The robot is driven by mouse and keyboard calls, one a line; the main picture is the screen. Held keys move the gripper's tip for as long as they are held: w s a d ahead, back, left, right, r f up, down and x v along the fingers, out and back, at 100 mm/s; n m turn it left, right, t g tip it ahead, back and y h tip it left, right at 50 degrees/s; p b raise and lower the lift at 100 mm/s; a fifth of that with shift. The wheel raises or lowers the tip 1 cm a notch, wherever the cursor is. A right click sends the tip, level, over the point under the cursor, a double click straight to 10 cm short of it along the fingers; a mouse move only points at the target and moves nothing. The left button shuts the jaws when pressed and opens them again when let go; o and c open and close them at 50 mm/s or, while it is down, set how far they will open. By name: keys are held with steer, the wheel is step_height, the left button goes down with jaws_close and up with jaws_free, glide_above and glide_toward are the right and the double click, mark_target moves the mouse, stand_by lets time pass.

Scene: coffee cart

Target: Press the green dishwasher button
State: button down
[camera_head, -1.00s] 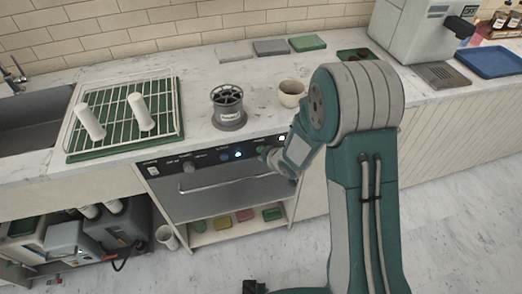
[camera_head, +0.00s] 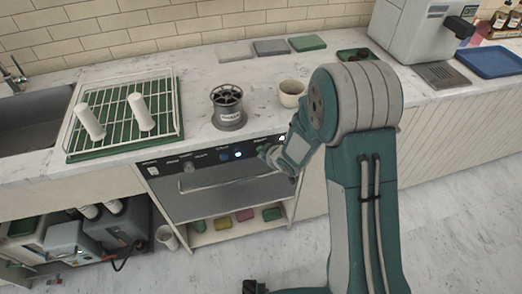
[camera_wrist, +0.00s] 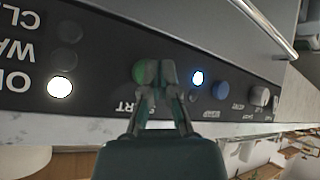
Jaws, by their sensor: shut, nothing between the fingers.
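The dishwasher (camera_head: 225,195) is set under the counter, with a dark control panel (camera_head: 205,160) along its top. My gripper (camera_head: 266,153) is at the right part of this panel. In the wrist view, which shows the panel upside down, my gripper (camera_wrist: 155,74) is shut and empty. Its fingertips are in front of the green button (camera_wrist: 139,71) and cover part of it. I cannot tell whether they touch it. A lit blue ring light (camera_wrist: 198,78) and a blue button (camera_wrist: 220,90) are to the right of the fingertips.
A lit white indicator (camera_wrist: 60,87) is on the panel. The dishwasher handle (camera_head: 230,183) sticks out below the panel. A cup (camera_head: 291,93), a dark spool-shaped holder (camera_head: 229,108) and a green rack tray (camera_head: 122,118) stand on the counter above.

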steer(key=shift+w+a, duration=0.1)
steer(key=shift+w, duration=0.35)
stand_by(0.8)
steer(key=shift+s, duration=0.1)
steer(key=shift+s+d, duration=0.25)
steer(key=shift+s, duration=0.5)
steer(key=s, duration=0.2)
steer(key=s+d, duration=0.1)
steer(key=s, duration=0.1)
steer(key=shift+s+d, duration=0.2)
steer(key=shift+s, duration=0.2)
steer(key=shift+r, duration=0.1)
stand_by(0.5)
